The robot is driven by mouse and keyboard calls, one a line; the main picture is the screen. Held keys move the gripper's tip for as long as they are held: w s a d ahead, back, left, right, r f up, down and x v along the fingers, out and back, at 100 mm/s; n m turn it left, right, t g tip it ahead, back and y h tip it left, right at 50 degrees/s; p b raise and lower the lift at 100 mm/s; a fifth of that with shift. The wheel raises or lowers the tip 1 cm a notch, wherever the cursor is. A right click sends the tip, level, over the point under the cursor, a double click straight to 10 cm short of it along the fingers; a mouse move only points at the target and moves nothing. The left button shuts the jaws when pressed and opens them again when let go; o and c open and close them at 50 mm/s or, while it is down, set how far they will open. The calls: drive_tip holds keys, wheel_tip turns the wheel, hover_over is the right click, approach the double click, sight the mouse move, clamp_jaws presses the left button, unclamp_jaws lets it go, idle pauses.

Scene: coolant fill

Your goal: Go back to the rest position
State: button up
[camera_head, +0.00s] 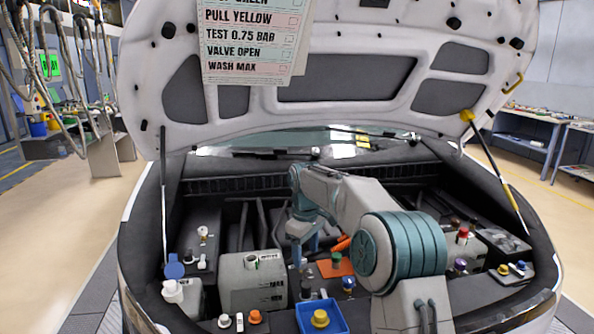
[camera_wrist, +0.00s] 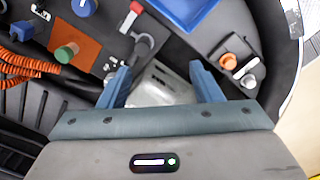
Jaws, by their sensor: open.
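My gripper (camera_wrist: 161,80) shows in the wrist view with its two blue fingers spread apart and nothing held between them. Below and between the fingers is a pale reservoir (camera_wrist: 160,88), partly hidden by the gripper. In the head view my arm reaches forward over the open engine bay from the lower right. My gripper (camera_head: 302,250) points down there, close to the right of the grey-white reservoir marked MAX (camera_head: 252,288). Its fingertips are hard to make out in that view.
A blue tray (camera_head: 335,323) with a yellow cap is at the front. An orange plate (camera_head: 327,268) with a green cap lies near my gripper.

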drive_tip(key=s+d+r+m, duration=0.3)
drive_tip(key=s+d+r, duration=0.15)
drive_tip(key=s, duration=0.55)
drive_tip(key=s+d+f+m+t, duration=0.1)
drive_tip(key=s+d+m, duration=0.3)
drive_tip(key=s, duration=0.9)
drive_tip(key=s+d+f+m+t, duration=0.1)
drive_tip(key=s+d+f+m, duration=0.2)
drive_tip(key=s, duration=1)
drive_tip(key=shift+s+d+m+t, duration=0.3)
drive_tip(key=shift+d+m+t, duration=0.1)
drive_tip(key=shift+d, duration=0.2)
